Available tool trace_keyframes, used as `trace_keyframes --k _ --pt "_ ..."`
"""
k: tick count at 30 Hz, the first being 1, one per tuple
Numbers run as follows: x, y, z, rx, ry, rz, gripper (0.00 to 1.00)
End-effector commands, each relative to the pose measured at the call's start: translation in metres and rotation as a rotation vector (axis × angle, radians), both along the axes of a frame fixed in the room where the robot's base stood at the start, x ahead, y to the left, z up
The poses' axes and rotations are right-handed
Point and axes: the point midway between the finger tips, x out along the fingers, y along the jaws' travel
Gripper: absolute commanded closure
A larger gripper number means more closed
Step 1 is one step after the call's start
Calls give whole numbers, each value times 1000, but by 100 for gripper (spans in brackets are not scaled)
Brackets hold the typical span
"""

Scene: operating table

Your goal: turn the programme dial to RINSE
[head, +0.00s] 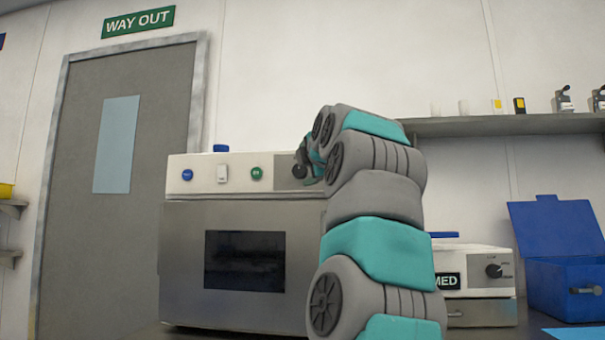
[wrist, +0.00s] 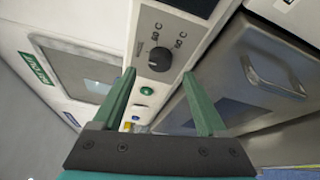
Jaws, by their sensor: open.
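The programme dial (wrist: 160,59) is a round black knob on a dark plate in the wrist view. I cannot make out RINSE or where the pointer sits. In the head view the dial (head: 299,171) is at the right of the white control panel (head: 205,165), partly covered by my arm. My gripper (wrist: 159,73) is open and empty. Its two green fingers point toward the dial, one tip either side in the picture; contact is not visible.
A green button (wrist: 147,91) sits beside the dial; a white switch (head: 222,174) and blue button (head: 187,174) are further left. A second dial (head: 494,271) is on the MED box at right. A blue open case (head: 560,275) stands beyond it. A shelf (head: 500,125) is above.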

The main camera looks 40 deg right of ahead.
Motion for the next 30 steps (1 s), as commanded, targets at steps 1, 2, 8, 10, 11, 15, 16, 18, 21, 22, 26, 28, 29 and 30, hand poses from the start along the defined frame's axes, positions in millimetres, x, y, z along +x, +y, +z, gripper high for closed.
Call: trace_keyframes --k 1,2,8,10,11,15,16,18,21,22,26,28,29,30 --pt "-7 3 -2 -1 -1 -1 25" --pt "-11 5 -2 -1 -1 -1 25" --pt "-29 14 0 1 0 0 25" --pt "-32 15 0 1 0 0 25" --pt "-33 15 0 1 0 0 25" --pt "-34 16 0 0 1 0 25" --pt "-33 16 0 0 1 0 25" --pt "-33 16 0 0 1 0 25" --pt "-33 16 1 0 1 0 25" --pt "-33 16 1 0 1 0 25" --pt "-33 16 1 0 1 0 25" --pt "-33 16 0 1 1 1 25" --pt "-32 17 -1 5 3 2 25" --pt "-30 19 -3 13 6 7 25"
